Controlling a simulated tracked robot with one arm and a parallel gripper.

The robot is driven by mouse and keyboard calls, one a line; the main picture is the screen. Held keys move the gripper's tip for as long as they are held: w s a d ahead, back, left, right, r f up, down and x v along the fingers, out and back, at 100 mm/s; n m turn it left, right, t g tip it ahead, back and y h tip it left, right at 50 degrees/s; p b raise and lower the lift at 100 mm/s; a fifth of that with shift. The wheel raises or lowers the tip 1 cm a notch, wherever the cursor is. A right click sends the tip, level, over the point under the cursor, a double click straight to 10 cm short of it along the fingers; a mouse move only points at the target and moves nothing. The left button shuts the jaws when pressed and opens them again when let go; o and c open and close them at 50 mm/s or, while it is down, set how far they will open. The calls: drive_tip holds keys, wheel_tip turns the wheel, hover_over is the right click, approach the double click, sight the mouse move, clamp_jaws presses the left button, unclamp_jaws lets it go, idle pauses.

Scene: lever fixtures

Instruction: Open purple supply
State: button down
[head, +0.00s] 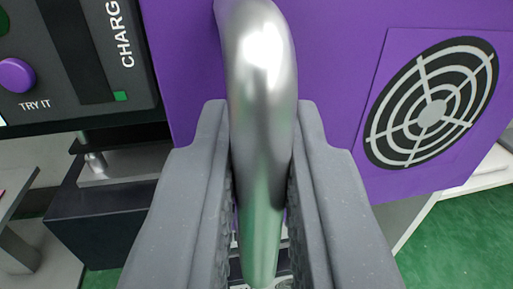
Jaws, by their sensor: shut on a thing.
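A purple cabinet (335,75) fills the upper middle and right of the head view. It has a round black and white grille (430,103) on its right side. A shiny silver lever handle (262,60) comes down in front of the purple face at the centre. My gripper (263,195) is shut on the handle, with one grey finger on each side of it. The handle's lower end shows between the fingers. The handle's mount on the cabinet is not clearly visible.
At the upper left is a dark panel (78,90) marked "CHARG" and "TRY IT", with a purple round button (15,76). Below it stands a dark box (100,215). Green floor (460,240) shows at lower right, beside a pale ledge (480,178).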

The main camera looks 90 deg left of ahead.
drive_tip(key=shift+w+d, duration=0.1)
drive_tip(key=shift+d, duration=0.1)
drive_tip(key=c, duration=1.6)
unclamp_jaws()
drive_tip(key=shift+o, duration=0.3)
drive_tip(key=shift+d, duration=0.1)
drive_tip(key=d+p, duration=0.1)
drive_tip(key=d, duration=1.2)
drive_tip(key=shift+s+d, duration=0.35)
drive_tip(key=shift+w, duration=0.1)
